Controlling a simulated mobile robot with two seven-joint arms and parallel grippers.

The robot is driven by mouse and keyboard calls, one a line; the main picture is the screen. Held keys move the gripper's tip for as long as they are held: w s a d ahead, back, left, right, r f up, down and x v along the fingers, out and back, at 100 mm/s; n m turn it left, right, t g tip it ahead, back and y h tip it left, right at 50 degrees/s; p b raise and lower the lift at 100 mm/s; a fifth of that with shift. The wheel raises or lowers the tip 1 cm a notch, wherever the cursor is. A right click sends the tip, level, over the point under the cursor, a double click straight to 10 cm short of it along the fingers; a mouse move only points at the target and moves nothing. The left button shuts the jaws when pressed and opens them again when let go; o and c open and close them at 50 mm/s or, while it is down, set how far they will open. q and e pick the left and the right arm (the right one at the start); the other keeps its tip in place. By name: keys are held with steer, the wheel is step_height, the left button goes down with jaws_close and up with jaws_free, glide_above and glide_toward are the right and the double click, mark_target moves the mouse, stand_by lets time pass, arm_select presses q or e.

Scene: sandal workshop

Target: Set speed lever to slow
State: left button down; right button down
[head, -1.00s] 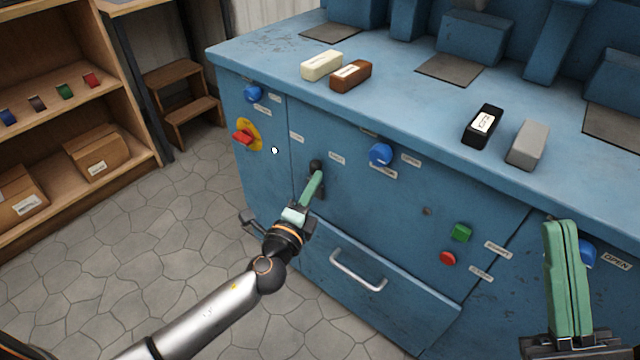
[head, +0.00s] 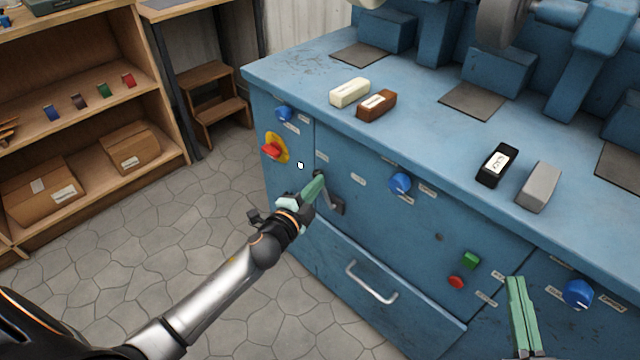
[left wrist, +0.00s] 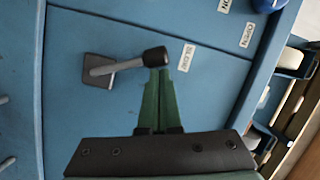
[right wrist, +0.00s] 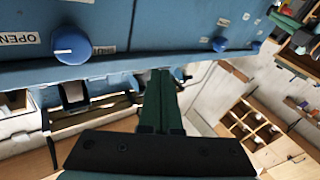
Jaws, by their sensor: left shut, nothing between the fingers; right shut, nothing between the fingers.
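The speed lever, a grey arm with a black knob, stands on the blue cabinet front; its base plate (head: 338,206) shows in the head view. Its arm tilts up and to the left there. In the left wrist view the lever (left wrist: 105,70) has its knob (left wrist: 155,57) beside the SLOW label (left wrist: 186,58). My left gripper (head: 319,180) is shut and empty, its green fingertips (left wrist: 158,72) at the knob, seemingly touching it. My right gripper (head: 515,281) is shut and empty before the cabinet's right part, apart from the lever; its fingers (right wrist: 159,75) also show in the right wrist view.
A drawer handle (head: 371,283) sits below the lever. A blue knob (head: 400,183), a red switch on yellow (head: 273,149), green (head: 471,260) and red (head: 457,282) buttons share the front. Bricks lie on the bench top (head: 430,130). Floor at left is clear.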

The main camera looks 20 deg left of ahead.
arm_select(q)
steer(key=shift+a, duration=0.2)
arm_select(e)
steer(key=shift+f, duration=0.75)
steer(key=shift+g+h, duration=0.3)
